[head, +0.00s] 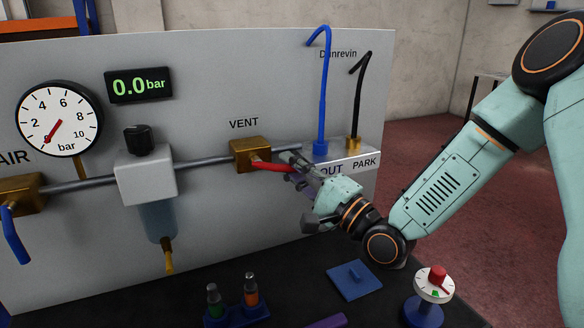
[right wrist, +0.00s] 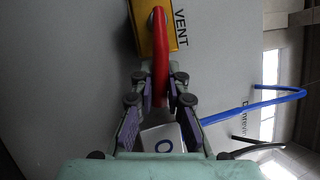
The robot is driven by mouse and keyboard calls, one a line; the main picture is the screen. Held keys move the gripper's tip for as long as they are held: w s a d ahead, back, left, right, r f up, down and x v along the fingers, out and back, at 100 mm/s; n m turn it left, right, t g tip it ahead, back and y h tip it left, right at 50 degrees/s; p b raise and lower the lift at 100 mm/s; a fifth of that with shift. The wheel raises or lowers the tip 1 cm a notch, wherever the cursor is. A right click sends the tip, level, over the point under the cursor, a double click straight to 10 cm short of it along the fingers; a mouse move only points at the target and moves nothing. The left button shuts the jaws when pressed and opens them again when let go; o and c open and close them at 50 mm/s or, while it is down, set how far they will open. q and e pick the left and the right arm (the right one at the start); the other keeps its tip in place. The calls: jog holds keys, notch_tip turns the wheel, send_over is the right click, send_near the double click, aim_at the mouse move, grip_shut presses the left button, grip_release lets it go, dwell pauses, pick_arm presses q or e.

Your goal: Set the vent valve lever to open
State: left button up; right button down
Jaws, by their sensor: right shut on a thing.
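The brass vent valve (head: 250,155) sits on the pipe in the middle of the grey panel, under the word VENT. Its red lever (head: 266,165) sticks out to the right, close to the line of the pipe and slightly downward. My right gripper (head: 289,165) is shut on the outer part of the red lever. In the right wrist view the red lever (right wrist: 160,50) runs from the yellow-brass valve body (right wrist: 154,20) down between the fingers of the gripper (right wrist: 160,92). My left gripper is out of view.
A gauge (head: 58,118) and a 0.0 bar display (head: 138,85) are at the left. A blue hose (head: 323,90) and a black hose (head: 358,95) rise beside the gripper. A blue plate (head: 354,281) and a red-topped knob (head: 434,283) are on the dark table.

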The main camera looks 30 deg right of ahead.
dwell(0.4)
jog(key=shift+r+n+p, duration=0.35)
jog(key=shift+n+p, duration=0.15)
jog(key=shift+p, duration=0.55)
jog(key=shift+d+n+g+p, duration=0.1)
jog(key=shift+n+g+p, duration=0.2)
jog(key=shift+g+p, duration=0.1)
jog(key=c, duration=1.3)
grip_release()
jog(key=shift+s, duration=0.1)
jog(key=shift+c, duration=0.2)
